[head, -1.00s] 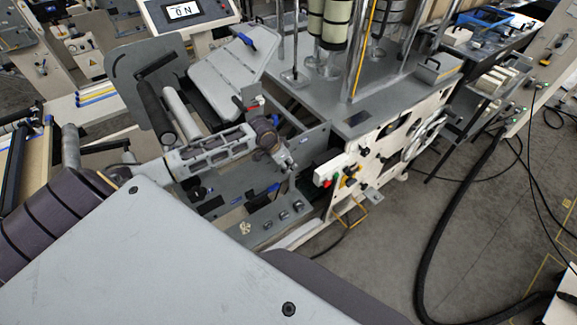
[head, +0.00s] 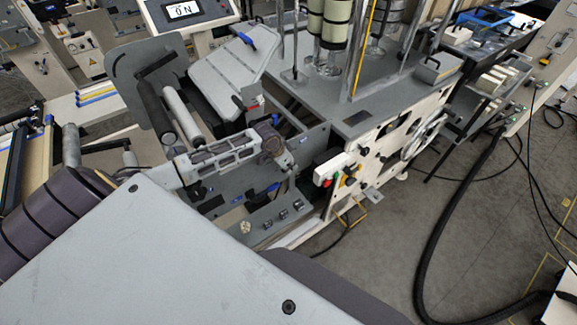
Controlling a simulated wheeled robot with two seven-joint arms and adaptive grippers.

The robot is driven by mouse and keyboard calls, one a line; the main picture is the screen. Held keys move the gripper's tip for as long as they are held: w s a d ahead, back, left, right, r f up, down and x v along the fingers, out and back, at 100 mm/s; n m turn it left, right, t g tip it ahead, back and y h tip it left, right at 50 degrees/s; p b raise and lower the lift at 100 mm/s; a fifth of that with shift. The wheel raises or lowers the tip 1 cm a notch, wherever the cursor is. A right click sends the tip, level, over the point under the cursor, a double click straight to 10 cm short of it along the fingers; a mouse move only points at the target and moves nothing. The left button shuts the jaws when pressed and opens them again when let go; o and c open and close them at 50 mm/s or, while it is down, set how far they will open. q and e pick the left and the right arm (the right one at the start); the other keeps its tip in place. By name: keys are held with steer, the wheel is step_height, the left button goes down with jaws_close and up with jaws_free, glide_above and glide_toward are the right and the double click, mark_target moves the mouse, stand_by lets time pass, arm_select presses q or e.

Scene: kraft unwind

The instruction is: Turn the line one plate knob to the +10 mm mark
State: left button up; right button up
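My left arm comes in from the left and reaches over the grey machine. My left gripper (head: 289,166) is at its end, above the grey lower panel, small and seen at an angle. I cannot tell whether its fingers are open or shut. Several small knobs (head: 283,214) sit in a row on the lower panel (head: 262,217), below the gripper and apart from it. A round pale knob or dial (head: 245,227) is at the row's left end. I cannot read any millimetre marks or tell which knob is line one's. My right gripper is not in view.
A white side panel (head: 340,165) with red, yellow and black controls stands right of the gripper. A tilted grey plate (head: 225,70) and rollers (head: 183,112) lie behind my arm. A display (head: 183,11) reads "NO" or similar. A black hose (head: 440,220) crosses the floor.

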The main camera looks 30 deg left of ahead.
arm_select(q)
jaws_close()
steer(key=shift+w+g+y, duration=0.1)
steer(key=shift+g+y, duration=0.2)
steer(key=shift+g, duration=0.3)
steer(key=shift+g+y, duration=0.4)
steer(key=shift+g, duration=0.4)
steer(key=shift+w+f+g+y, duration=0.1)
steer(key=shift+g+y, duration=0.6)
steer(key=shift+g, duration=1)
steer(key=shift+d+g+y, duration=0.1)
steer(key=shift+g+y, duration=0.2)
steer(key=shift+g, duration=0.5)
steer(key=shift+f+g+y, duration=0.1)
steer(key=shift+g+y, duration=0.2)
steer(key=shift+g, duration=0.4)
steer(key=shift+d+f+g+y, duration=0.15)
steer(key=shift+g+y, duration=0.25)
steer(key=shift+g, duration=0.6)
steer(key=shift+f+g+b, duration=0.1)
steer(key=shift+g+b, duration=0.3)
steer(key=shift+b, duration=0.1)
